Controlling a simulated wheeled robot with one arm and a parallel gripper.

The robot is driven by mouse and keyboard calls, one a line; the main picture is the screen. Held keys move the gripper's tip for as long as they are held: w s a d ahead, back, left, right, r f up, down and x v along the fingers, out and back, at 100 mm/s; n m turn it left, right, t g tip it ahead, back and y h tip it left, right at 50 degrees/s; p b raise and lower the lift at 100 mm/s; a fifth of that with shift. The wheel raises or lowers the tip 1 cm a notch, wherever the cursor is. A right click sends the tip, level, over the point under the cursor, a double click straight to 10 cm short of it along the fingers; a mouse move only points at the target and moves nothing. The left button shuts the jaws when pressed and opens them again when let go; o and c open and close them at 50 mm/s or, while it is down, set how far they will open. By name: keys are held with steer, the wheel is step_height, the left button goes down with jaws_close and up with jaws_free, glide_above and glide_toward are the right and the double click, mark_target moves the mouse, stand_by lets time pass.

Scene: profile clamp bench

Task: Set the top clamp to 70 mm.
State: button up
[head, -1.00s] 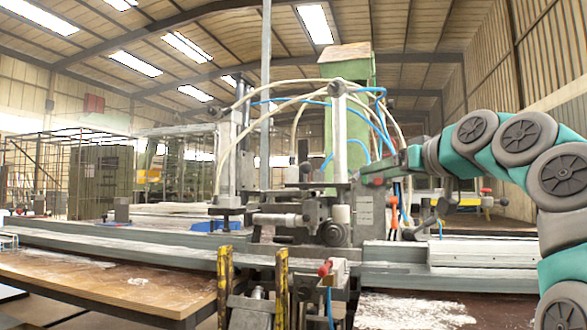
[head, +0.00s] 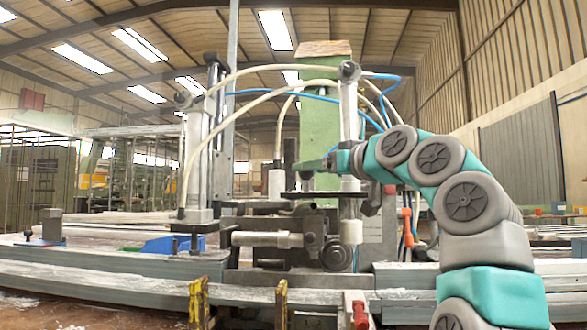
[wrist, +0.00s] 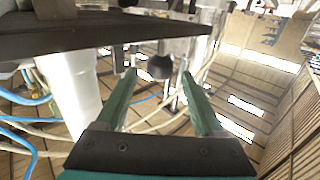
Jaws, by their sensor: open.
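The clamp machine stands mid-bench in the head view, with a green column (head: 320,130) behind it. A short dark upright knob or spindle (head: 290,150) rises above a dark flat plate (head: 300,195); I cannot tell for certain that this is the top clamp. No scale or mm reading is legible. My gripper (head: 303,165) comes in from the right at the knob's height, just beside it. In the wrist view my gripper (wrist: 160,75) is open and empty. A dark round knob (wrist: 160,66) shows between its two green fingertips; contact cannot be judged.
A right vertical cylinder (head: 349,110) stands close to my gripper, a left one (head: 200,150) further off. Cream and blue hoses (head: 250,95) arch over the work area. A horizontal cylinder (head: 268,239) lies below the plate. Yellow posts (head: 281,305) stand in front.

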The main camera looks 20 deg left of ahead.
steer(key=p+x, duration=0.2)
steer(key=x, duration=0.3)
steer(key=shift+w+r+p, duration=0.1)
steer(key=shift+r+p, duration=0.05)
steer(key=shift+p, duration=0.2)
steer(key=shift+w+a, duration=0.2)
steer(key=shift+a, duration=0.25)
jaws_close()
stand_by(0.6)
